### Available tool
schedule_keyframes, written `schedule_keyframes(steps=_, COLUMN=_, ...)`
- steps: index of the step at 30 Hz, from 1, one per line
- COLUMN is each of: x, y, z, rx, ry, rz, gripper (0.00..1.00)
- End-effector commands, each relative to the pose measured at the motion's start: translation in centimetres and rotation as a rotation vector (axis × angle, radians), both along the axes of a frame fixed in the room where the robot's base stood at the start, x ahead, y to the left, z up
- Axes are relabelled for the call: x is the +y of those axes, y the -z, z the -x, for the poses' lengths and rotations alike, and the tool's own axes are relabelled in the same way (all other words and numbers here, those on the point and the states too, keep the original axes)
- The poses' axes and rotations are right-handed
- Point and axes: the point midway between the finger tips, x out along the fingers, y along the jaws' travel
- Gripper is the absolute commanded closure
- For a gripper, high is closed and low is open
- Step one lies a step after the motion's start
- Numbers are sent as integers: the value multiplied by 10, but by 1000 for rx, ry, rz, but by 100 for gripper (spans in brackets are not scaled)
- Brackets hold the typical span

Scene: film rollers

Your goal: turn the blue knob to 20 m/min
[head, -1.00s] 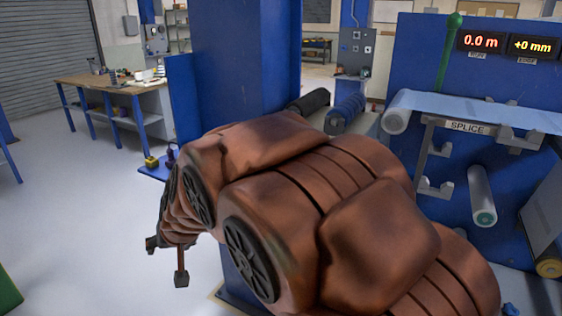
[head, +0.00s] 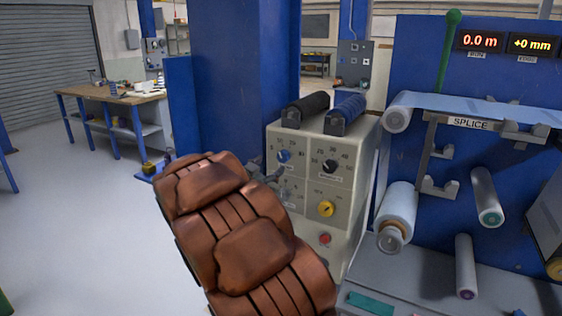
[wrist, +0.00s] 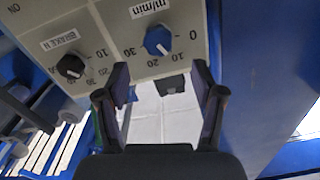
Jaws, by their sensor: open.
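The blue knob (head: 284,156) is at the upper left of a beige control box's front. In the wrist view the same blue knob (wrist: 157,40) appears upside down under its m/min label, with a scale of 0, 10, 20 and 30 around it. A pale mark shows on the knob, but I cannot read its exact setting. My gripper (wrist: 161,80) is open and empty. Its two fingertips are apart, below the knob in the wrist picture, and not closed on it. In the head view my gripper (head: 266,170) is close to the panel, partly hidden by my arm.
A black brake knob (head: 329,166) sits right of the blue one; it also shows in the wrist view (wrist: 71,66). A yellow knob (head: 326,208) and a red button (head: 325,239) are lower. A blue column (head: 243,75) stands behind the arm. Film rollers (head: 397,215) are to the right.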

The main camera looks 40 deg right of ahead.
Motion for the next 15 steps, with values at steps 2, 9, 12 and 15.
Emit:
schedule_keyframes(steps=2, x=-4, y=0, z=2, rx=0, ry=14, rz=8, gripper=32)
schedule_keyframes(steps=9, x=-25, y=-1, z=-3, rx=0, ry=16, rz=8, gripper=32)
schedule_keyframes(steps=12, x=-38, y=-2, z=-6, rx=-1, ry=18, rz=9, gripper=32)
schedule_keyframes(steps=15, x=-49, y=-1, z=-10, rx=0, ry=15, rz=8, gripper=32)
